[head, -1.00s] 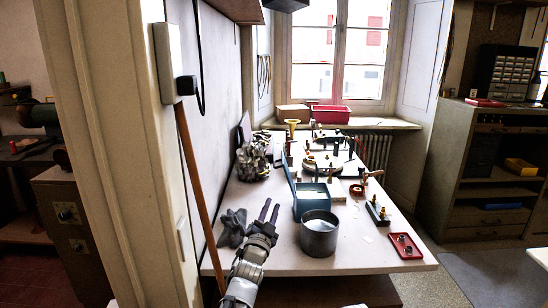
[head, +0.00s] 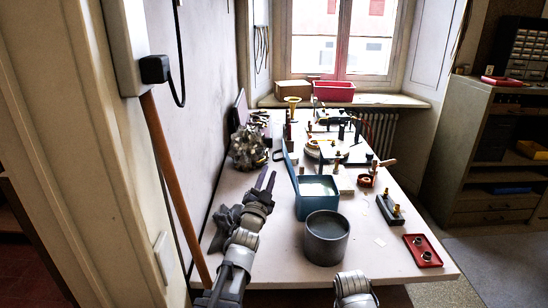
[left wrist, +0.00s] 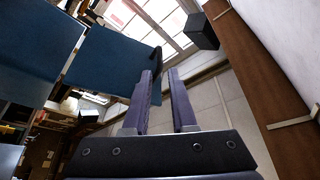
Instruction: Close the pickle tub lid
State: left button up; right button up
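The pickle tub (head: 318,206) is a blue square box with pale contents, standing on the workbench. Its blue lid (head: 290,168) stands up, open, at the tub's left edge. My left gripper (head: 267,178) is left of the tub and lid, fingers pointing up the bench, apart from them in the head view. My right gripper is not in view; only part of my right arm shows.
A grey round pot (head: 326,238) stands right in front of the tub. A dark glove (head: 228,222) lies under my left arm. A red tray (head: 422,251) is at the bench's front right. Horn parts and tools crowd the back of the workbench (head: 385,268); its front right is mostly bare.

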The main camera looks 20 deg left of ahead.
aim_at(274, 157)
pick_arm(q)
jog(key=p+x, duration=0.2)
jog(key=x, duration=0.5)
jog(key=shift+w, duration=0.35)
grip_shut()
jog(key=shift+r, duration=0.1)
dwell(1.0)
